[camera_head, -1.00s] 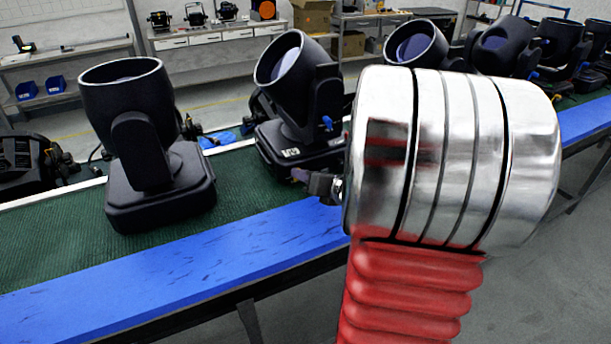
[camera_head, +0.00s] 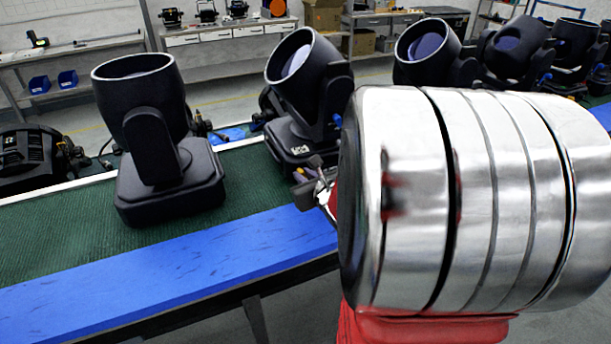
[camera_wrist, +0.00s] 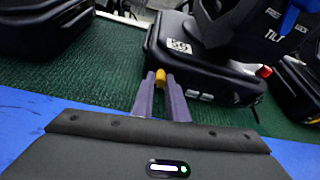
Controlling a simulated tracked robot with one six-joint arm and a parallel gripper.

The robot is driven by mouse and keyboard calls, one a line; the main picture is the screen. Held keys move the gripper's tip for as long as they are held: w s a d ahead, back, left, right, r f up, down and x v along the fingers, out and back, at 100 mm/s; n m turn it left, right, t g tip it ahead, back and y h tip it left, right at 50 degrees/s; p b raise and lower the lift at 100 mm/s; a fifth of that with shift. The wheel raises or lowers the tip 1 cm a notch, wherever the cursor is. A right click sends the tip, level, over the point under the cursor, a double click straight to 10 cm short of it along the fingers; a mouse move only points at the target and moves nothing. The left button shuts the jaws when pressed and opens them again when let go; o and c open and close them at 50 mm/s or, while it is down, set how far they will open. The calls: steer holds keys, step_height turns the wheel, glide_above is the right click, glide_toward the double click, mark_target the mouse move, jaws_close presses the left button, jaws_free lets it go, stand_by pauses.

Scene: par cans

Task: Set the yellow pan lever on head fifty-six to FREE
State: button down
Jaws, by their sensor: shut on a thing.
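The yellow pan lever (camera_wrist: 160,76) is a small stub at the front edge of a black moving head's base (camera_wrist: 205,72) in the wrist view. My gripper (camera_wrist: 161,85) has its two purple fingers either side of the lever, shut on it. In the head view the same head (camera_head: 318,92) stands in the middle of the bench, and my gripper (camera_head: 312,178) is at its base's front corner, partly hidden by my arm. The lever's setting marks and the head's number cannot be read. A blue lever (camera_wrist: 290,18) sits beside TILT lettering above.
Another black moving head (camera_head: 150,130) stands to the left and several more stand to the right. The bench has a green mat (camera_head: 60,230) and a blue front edge (camera_head: 170,260). A red part (camera_wrist: 264,71) shows at the base's right. Bare mat lies between the heads.

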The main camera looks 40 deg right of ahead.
steer(key=shift+a+f+n, duration=0.15)
steer(key=shift+a+n, duration=0.05)
steer(key=shift+n, duration=0.1)
stand_by(0.4)
steer(key=c, duration=1.7)
jaws_free()
steer(key=shift+c, duration=0.2)
step_height(320, 180, up, 10)
steer(key=shift+w, duration=0.1)
